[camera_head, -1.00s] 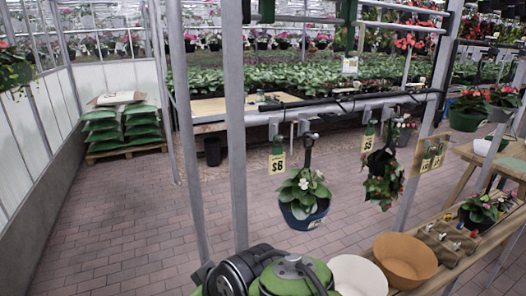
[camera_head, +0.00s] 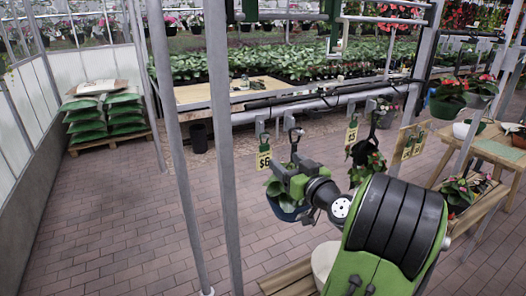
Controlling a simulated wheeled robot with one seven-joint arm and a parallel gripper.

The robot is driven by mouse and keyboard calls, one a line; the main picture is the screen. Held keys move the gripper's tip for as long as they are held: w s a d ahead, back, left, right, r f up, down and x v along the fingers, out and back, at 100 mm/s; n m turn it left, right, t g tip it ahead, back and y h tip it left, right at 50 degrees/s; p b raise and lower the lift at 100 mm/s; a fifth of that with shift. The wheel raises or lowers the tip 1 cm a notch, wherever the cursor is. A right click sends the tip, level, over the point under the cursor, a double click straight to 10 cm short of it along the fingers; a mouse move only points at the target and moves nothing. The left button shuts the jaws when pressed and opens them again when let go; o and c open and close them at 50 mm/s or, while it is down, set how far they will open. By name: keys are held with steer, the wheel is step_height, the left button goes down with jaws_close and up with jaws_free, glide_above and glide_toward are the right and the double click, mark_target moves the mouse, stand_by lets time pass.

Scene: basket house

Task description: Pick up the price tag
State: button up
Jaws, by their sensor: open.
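A yellow price tag reading $6 (camera_head: 263,160) with a green top hangs from the rail at the middle. A second yellow price tag, $5 (camera_head: 351,132), hangs farther right. My gripper (camera_head: 281,173), green and black, is raised just right of and slightly below the $6 tag, in front of a hanging potted plant. It is open, with no tag seen in it. Its fingertips are small and hard to make out, so I cannot tell how far they are from the tag.
A metal rail (camera_head: 300,106) with hooks carries the tags and hanging plants. Upright metal posts (camera_head: 222,150) stand left of the tag. A wooden bench (camera_head: 290,280) with a pale bowl (camera_head: 324,262) is below my arm. Open brick floor (camera_head: 110,220) lies to the left.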

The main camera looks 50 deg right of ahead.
mark_target(265, 146)
steer(key=p+x, duration=0.2)
steer(key=x, duration=0.6)
steer(key=shift+w+p, duration=0.2)
steer(key=shift+p, duration=0.2)
steer(key=p+x, duration=0.2)
steer(key=x, duration=0.4)
steer(key=shift+f+p, duration=0.1)
steer(key=shift+p, duration=0.3)
steer(key=shift+s+a, duration=0.15)
steer(key=shift+c, duration=0.8)
steer(key=c, duration=0.6)
